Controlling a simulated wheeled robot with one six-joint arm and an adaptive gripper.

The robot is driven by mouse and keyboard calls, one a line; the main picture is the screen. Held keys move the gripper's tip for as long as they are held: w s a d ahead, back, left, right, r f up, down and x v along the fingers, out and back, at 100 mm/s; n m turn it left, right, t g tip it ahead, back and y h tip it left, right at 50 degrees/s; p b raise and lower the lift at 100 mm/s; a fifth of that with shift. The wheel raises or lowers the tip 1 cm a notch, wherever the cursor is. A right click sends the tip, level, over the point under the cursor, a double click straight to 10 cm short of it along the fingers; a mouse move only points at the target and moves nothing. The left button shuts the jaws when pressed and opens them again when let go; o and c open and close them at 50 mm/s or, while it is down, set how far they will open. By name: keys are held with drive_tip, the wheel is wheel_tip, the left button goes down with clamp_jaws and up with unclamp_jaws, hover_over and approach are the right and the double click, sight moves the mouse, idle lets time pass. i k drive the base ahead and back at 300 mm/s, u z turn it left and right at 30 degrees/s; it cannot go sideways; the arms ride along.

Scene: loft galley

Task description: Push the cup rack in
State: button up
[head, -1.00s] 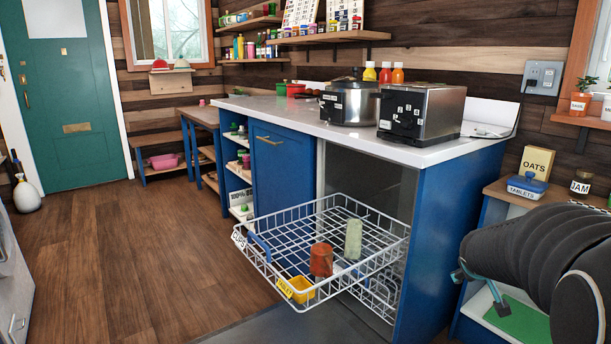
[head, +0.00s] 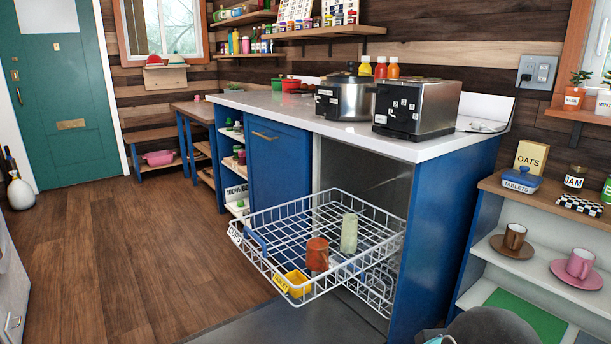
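The white wire cup rack (head: 283,221) is pulled out of the dishwasher opening under the counter, sticking out to the front left. Only a small part of my arm shows at the bottom right edge. My gripper's fingers cannot be made out, apart from the rack.
The blue cabinet side panel (head: 436,250) stands right of the rack. A shelf unit at right holds a brown cup (head: 514,238) and a pink cup (head: 579,264) on saucers. The wooden floor (head: 120,260) left of the rack is clear.

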sight(237, 237)
drive_tip(key=k, duration=1.25)
drive_tip(key=u, duration=0.65)
drive_tip(key=i, duration=1.55)
drive_tip(key=z, duration=0.65)
